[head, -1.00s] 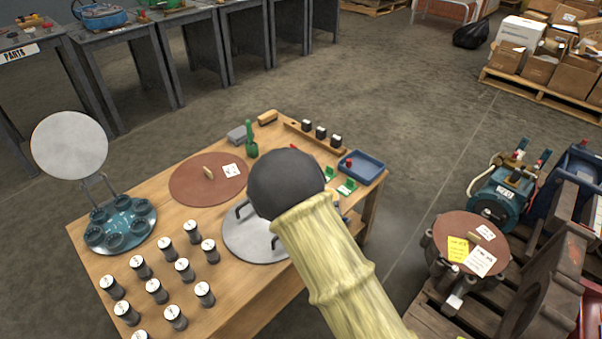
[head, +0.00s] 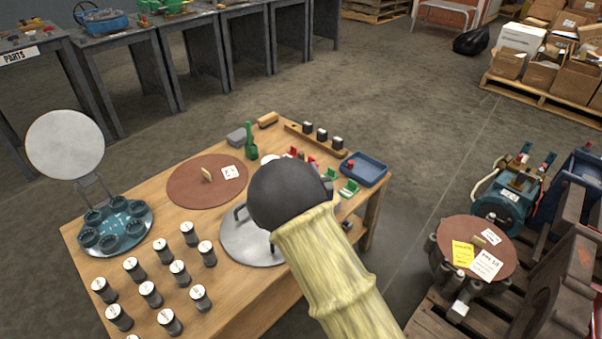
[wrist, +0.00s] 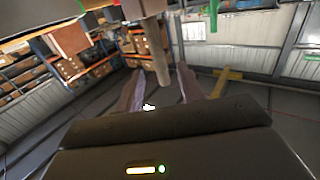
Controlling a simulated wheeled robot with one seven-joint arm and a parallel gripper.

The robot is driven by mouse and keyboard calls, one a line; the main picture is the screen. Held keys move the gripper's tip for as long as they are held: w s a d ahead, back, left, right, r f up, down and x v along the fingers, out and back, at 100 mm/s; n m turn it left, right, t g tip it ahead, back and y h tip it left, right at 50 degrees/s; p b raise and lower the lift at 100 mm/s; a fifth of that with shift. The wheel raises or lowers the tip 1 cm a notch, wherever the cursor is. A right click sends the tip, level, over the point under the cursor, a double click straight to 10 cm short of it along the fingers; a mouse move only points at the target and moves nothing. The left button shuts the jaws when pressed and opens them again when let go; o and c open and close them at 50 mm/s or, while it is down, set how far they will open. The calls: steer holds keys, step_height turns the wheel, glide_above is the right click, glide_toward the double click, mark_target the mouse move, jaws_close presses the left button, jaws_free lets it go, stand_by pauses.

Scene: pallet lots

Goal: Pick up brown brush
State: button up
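A small tan-brown block-shaped brush (head: 268,119) lies at the back edge of the wooden table in the head view, beside a grey block. Its bristles are too small to make out. My arm's dark round joint and pale yellow sleeve cover the table's middle and hide my gripper in the head view. In the wrist view my gripper (wrist: 158,92) shows two fingers spread apart, with nothing visible between their tips. A brownish rod (wrist: 160,65) hangs down in the picture beyond the fingers; I cannot tell what it is.
A loaded pallet stands to the right. The floor behind the table is clear.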

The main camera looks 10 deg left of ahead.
steer(key=b+x, duration=0.2)
steer(key=x, duration=0.2)
steer(key=shift+w+a+r, duration=0.1)
steer(key=shift+w+a, duration=0.05)
steer(key=shift+w, duration=0.05)
stand_by(0.3)
jaws_close()
